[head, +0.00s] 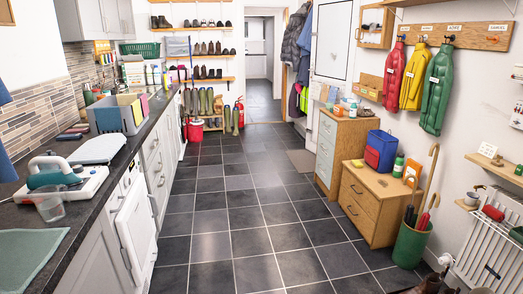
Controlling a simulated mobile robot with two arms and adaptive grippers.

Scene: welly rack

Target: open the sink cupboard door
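A row of pale grey base units runs along the left wall under a dark worktop (113,187). A cupboard door (98,262) at the near left, with a bar handle, looks shut. Beyond the white front (136,228), more grey unit fronts (158,165) with handles look shut. I see no clear sink basin, so I cannot tell which door is the sink cupboard's. Neither of my grippers is in view.
The worktop holds a white-and-green appliance (62,187), a clear jug (48,204) and a grey bin (119,114). The tiled floor (245,215) is clear down the middle. A wooden drawer chest (372,206) and green umbrella stand (411,243) stand right.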

